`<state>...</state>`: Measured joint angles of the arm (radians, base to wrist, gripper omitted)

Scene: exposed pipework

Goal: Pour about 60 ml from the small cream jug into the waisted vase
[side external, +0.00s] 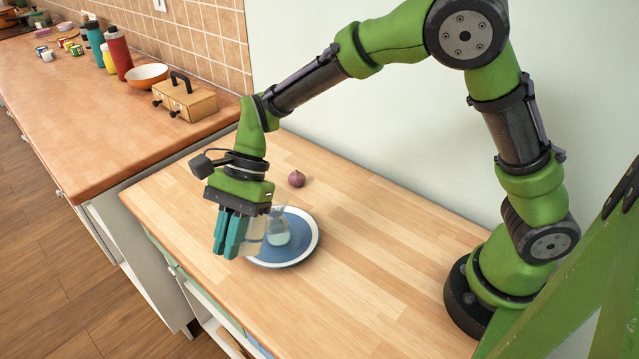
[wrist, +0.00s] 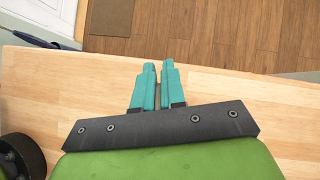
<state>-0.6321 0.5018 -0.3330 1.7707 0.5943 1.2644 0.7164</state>
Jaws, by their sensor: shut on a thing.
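My gripper (side external: 232,236) is shut on the small cream jug (side external: 254,236), whose pale side shows just right of the teal fingers in the side view. The fingers hide much of the jug, so its tilt and contents are hard to tell. The clear waisted vase (side external: 278,229) stands on a blue plate with a pale rim (side external: 314,249), close to the right of the jug. Pale liquid shows in the lower part of the vase. In the wrist view my gripper's fingers (wrist: 158,87) are close together; neither jug nor vase can be made out there.
A purple onion (side external: 297,179) lies behind the plate on the wooden worktop (side external: 370,260). The counter on the left holds a toaster-like box (side external: 185,101), an orange bowl (side external: 147,76) and several bottles. The worktop right of the plate is clear. Its front edge is near my gripper.

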